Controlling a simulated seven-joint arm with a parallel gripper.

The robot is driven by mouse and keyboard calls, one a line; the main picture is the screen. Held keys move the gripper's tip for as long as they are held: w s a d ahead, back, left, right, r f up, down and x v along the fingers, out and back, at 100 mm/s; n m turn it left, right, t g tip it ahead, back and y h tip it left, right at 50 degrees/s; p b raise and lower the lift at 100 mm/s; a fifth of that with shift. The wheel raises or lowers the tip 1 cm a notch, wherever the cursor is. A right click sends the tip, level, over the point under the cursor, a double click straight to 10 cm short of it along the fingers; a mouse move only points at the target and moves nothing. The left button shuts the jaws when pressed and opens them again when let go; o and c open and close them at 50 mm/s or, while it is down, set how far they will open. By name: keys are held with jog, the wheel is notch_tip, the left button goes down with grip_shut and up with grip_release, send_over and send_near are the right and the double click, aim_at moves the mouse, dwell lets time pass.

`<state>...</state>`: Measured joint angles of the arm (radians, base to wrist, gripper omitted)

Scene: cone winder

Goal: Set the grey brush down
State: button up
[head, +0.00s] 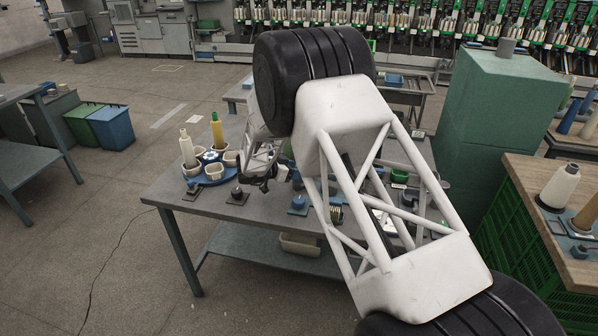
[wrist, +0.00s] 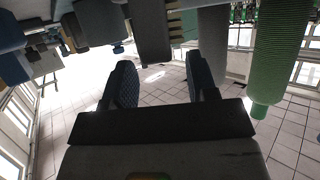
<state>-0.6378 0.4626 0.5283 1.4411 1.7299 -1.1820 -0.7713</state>
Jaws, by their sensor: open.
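My gripper (head: 262,170) hangs over the left part of the grey worktable (head: 170,190) in the head view, close to the cups. In the wrist view my gripper (wrist: 160,78) has its two dark fingers spread wide apart, with nothing clasped between them. A dark grey block (wrist: 152,35) with a row of tan tufts at its side shows just beyond the gap between the fingertips. It may be the grey brush, but I cannot tell for sure. In the head view my arm and gripper hide that spot, and I cannot make out the brush there.
A blue holder (head: 212,172) with several cups and two upright cones, white (head: 187,149) and yellow (head: 217,131), stands left of my gripper. Small dark-based items (head: 237,196) lie along the table's front.

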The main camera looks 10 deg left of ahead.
jog(key=v, duration=0.9)
jog(key=shift+s+a, duration=0.1)
dwell(0.7)
jog(key=w+d+r+n+t+y, duration=0.1)
jog(key=w+d+r+t+y, duration=0.15)
jog(key=d+r, duration=0.5)
jog(key=w+d+r+n+t+y, duration=0.15)
jog(key=d+r+y, duration=0.25)
jog(key=r, duration=0.6)
jog(key=s+d+r+n+g+y, duration=0.1)
jog(key=s+d+r+n+y, duration=0.35)
jog(key=s+d+r, duration=0.55)
jog(key=s+d+f+g, duration=0.1)
jog(key=s+d+g, duration=0.2)
jog(key=s+d, duration=0.6)
jog(key=s+d+f+n+g+h, duration=0.1)
jog(key=s+d+g, duration=0.2)
jog(key=s+d, duration=0.6)
jog(key=s+d+f+g, duration=0.1)
jog(key=s+d+g, duration=0.2)
jog(key=s+d, duration=0.6)
jog(key=s, duration=1.5)
jog(key=shift+s+n+g+h, duration=0.35)
jog(key=shift+n+g+h, duration=0.05)
